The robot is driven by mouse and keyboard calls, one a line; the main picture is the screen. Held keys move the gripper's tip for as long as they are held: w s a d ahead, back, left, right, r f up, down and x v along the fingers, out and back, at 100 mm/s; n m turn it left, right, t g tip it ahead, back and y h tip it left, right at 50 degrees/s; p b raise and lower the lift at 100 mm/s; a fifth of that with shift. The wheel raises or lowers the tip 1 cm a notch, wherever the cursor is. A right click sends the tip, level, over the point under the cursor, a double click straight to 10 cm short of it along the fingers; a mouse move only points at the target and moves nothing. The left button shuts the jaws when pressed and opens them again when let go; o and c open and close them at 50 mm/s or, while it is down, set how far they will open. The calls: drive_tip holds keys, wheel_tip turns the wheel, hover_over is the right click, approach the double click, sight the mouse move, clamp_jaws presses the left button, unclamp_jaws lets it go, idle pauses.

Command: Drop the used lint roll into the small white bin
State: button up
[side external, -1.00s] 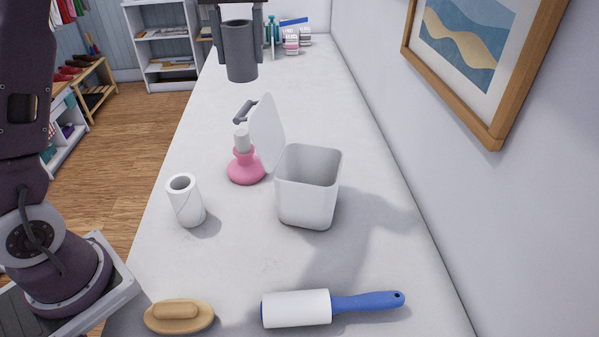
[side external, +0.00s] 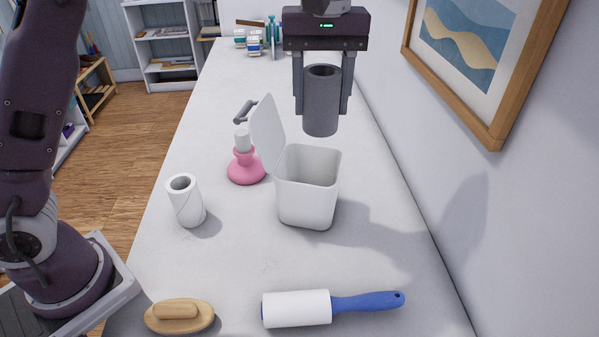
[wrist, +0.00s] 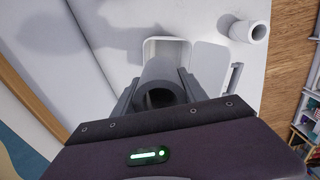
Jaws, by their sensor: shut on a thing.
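My gripper (side external: 322,112) is shut on a dark grey hollow roll (side external: 321,104), held upright high above the counter. The roll also shows between the fingers in the wrist view (wrist: 160,84). The small white bin (side external: 307,205) stands on the counter with its lid (side external: 266,135) swung open to the left. The roll hangs above and slightly behind and right of the bin opening in the side view. In the wrist view the bin (wrist: 156,48) is partly hidden behind the roll. The bin looks empty where its inside shows.
A white roll (side external: 187,202) stands left of the bin. A pink-based bottle (side external: 246,170) is by the lid. A wooden brush (side external: 180,316) and a blue-handled lint roller (side external: 297,308) lie in front. The wall is close on the right. Bottles stand at the far end.

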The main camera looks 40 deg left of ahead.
sight(319, 136)
wheel_tip(319, 136, down, 7)
drive_tip(key=shift+f, duration=0.2)
drive_tip(key=o, duration=1.6)
drive_tip(key=shift+r, duration=0.1)
wheel_tip(319, 136, up, 7)
drive_tip(key=shift+f, duration=0.15)
